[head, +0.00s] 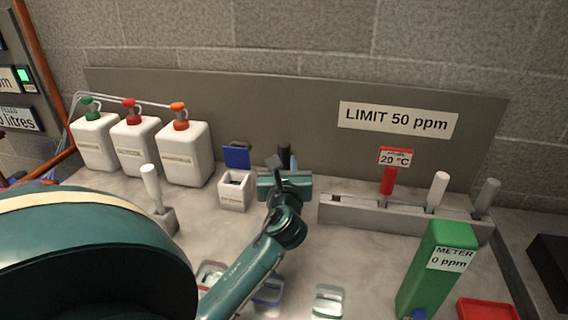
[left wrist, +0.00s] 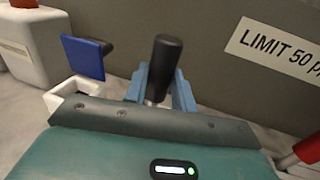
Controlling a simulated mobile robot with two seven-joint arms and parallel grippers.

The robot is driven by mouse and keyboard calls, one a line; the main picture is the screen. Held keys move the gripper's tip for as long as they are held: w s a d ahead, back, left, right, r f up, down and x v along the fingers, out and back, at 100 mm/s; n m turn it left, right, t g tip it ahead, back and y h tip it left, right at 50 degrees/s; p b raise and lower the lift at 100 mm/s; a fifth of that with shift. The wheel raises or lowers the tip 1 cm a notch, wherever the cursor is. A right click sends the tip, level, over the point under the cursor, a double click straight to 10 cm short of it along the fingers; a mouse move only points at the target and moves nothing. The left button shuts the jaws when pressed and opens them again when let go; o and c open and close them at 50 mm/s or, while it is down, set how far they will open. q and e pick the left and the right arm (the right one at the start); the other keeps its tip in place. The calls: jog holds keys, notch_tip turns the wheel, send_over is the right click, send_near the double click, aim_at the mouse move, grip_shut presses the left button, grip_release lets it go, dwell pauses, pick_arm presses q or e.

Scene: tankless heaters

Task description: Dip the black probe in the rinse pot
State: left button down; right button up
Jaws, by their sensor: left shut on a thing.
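My left gripper (head: 284,178) is shut on the black probe (head: 284,155) at the back of the counter. In the left wrist view, the probe's black handle (left wrist: 165,62) stands roughly upright between the blue-grey fingers (left wrist: 158,92), with a bit of metal shaft below it. The probe's lower end is hidden behind the gripper. A small square white pot (head: 233,192) with a raised blue lid (head: 237,156) stands just left of the gripper; it may be the rinse pot, but its label is unreadable. My right gripper is not in view.
White bottles with coloured caps (head: 182,150) stand at the back left. A grey rack (head: 350,212) with a red probe and white probes is at right. A green meter (head: 437,265) stands in front of it. Small glass pots (head: 328,303) sit near the front.

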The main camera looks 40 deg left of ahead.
aim_at(284, 143)
pick_arm(q)
jog(key=shift+f, duration=0.8)
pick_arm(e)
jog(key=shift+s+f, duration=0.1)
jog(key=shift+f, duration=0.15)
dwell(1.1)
